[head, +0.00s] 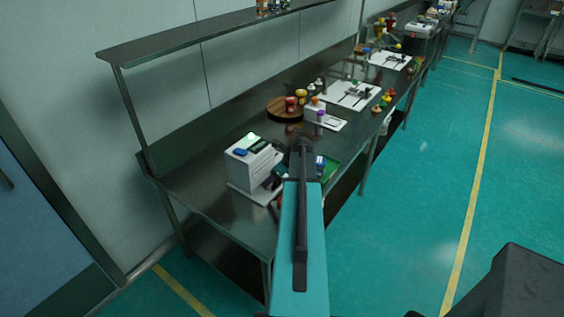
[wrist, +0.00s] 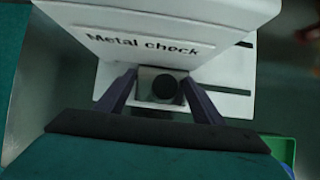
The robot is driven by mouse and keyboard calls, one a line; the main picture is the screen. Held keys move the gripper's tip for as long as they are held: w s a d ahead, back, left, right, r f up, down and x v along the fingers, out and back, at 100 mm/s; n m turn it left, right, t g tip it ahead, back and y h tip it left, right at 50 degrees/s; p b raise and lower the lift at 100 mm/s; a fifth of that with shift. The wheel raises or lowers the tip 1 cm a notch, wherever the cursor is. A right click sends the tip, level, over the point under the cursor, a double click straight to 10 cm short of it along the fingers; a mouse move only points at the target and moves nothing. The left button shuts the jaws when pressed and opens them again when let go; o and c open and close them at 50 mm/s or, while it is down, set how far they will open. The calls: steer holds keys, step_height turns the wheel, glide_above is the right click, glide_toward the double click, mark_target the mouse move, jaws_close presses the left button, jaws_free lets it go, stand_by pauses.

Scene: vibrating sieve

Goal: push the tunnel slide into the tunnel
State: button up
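The white metal check unit (head: 250,163) stands on the near end of the steel bench. Its lettered face (wrist: 150,40) fills the upper part of the wrist view. At its foot is a small grey block with a round black knob, which looks like the tunnel slide (wrist: 145,92). My gripper (wrist: 161,78) points at it, with one dark finger on each side of the block. The fingers are apart, close to the block's sides; I cannot tell whether they press on it. The tunnel opening is not clearly visible. In the head view, my arm hides the slide.
A white base plate (wrist: 225,103) lies under the unit. A green tray (head: 331,168) lies at the right, partly behind my arm. A round wooden board (head: 284,111) with jars and white trays stand farther along the bench (head: 190,180). An overhead shelf (head: 190,45) runs above.

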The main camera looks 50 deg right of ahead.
steer(key=o, duration=0.6)
steer(key=shift+o, duration=0.2)
steer(key=shift+r, duration=0.1)
steer(key=p+v, duration=0.5)
steer(key=v, duration=0.4)
stand_by(0.8)
